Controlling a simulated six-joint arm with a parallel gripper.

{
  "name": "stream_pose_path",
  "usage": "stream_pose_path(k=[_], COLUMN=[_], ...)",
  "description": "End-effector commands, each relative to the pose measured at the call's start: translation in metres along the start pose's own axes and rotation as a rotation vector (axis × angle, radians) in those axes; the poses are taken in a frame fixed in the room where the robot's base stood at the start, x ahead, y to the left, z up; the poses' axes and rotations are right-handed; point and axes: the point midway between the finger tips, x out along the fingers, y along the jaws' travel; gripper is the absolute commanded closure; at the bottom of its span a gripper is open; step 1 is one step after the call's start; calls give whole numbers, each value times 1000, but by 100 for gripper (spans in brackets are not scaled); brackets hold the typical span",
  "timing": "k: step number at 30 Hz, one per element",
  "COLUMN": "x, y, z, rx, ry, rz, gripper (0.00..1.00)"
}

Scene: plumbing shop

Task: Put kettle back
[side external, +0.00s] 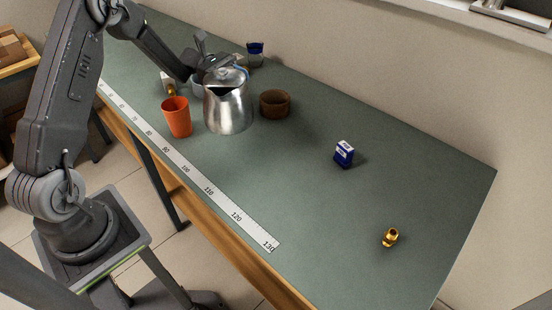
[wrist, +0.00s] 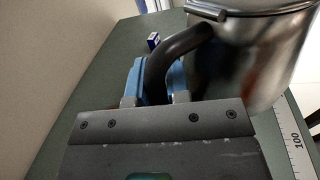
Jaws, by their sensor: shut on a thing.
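The kettle (side external: 228,110) is a shiny metal pot with a lid, upright at the far left part of the bench; it also fills the upper right of the wrist view (wrist: 250,62). Its black curved handle (wrist: 182,42) runs down between the blue finger pads of my gripper (wrist: 158,83). My gripper (side external: 208,68) is shut on that handle, on the kettle's far side in the side view, where the kettle partly hides it. I cannot tell whether the kettle's base touches the bench.
An orange cup (side external: 176,118) stands close left of the kettle, and a brown round dish (side external: 274,103) close right. A blue-topped jar (side external: 255,52) is behind. A blue-and-white box (side external: 344,154) and brass fitting (side external: 390,237) lie farther right. A ruler strip (side external: 187,170) lines the front edge.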

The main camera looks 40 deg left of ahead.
Motion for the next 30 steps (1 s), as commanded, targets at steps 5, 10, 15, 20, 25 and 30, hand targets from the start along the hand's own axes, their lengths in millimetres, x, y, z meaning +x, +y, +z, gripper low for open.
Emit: stream_pose_path(k=[5, 10, 15, 20, 25, 30], x=[10, 44, 77, 98, 106, 106], y=[8, 16, 25, 31, 33, 32], z=[-7, -29, -51, -64, -71, -87], rx=[-3, -4, -2, 0, 0, -3], ry=[0, 0, 0, 0, 0, 0], rz=[24, 22, 21, 24, 25, 26], gripper=[100, 100, 100, 100, 100, 100])
